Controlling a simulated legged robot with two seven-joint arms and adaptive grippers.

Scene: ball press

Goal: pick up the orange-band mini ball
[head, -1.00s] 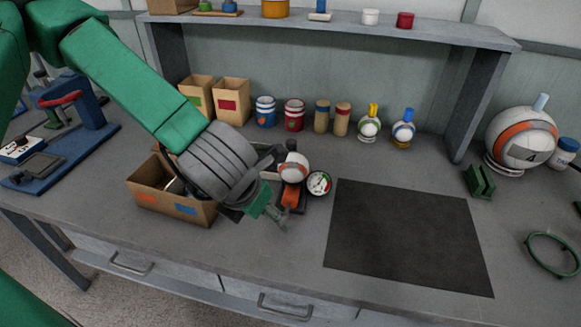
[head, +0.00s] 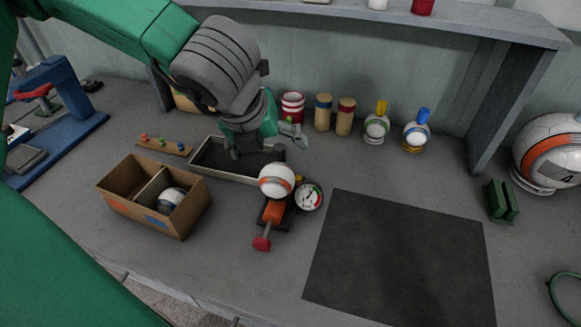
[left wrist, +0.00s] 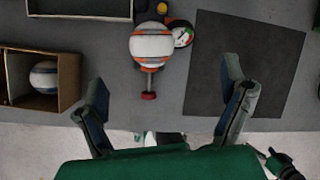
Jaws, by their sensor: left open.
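The orange-band mini ball (head: 277,181) is white with an orange stripe. It sits atop a small orange pump-like press (head: 272,213) with a red knob, beside a round gauge (head: 309,196). In the left wrist view the ball (left wrist: 152,42) shows near the top, ahead of and between my fingers. My left gripper (head: 268,147) is open and empty, behind and above the ball, over the grey tray; it also shows in the left wrist view (left wrist: 166,76). A green and dark part at that view's lower right, likely my right gripper (left wrist: 282,166), is too cut off to read.
A cardboard box (head: 127,205) with a blue-band ball (head: 172,199) stands left of the press. A shallow grey tray (head: 228,178) lies behind. A dark mat (head: 400,255) lies clear at right.

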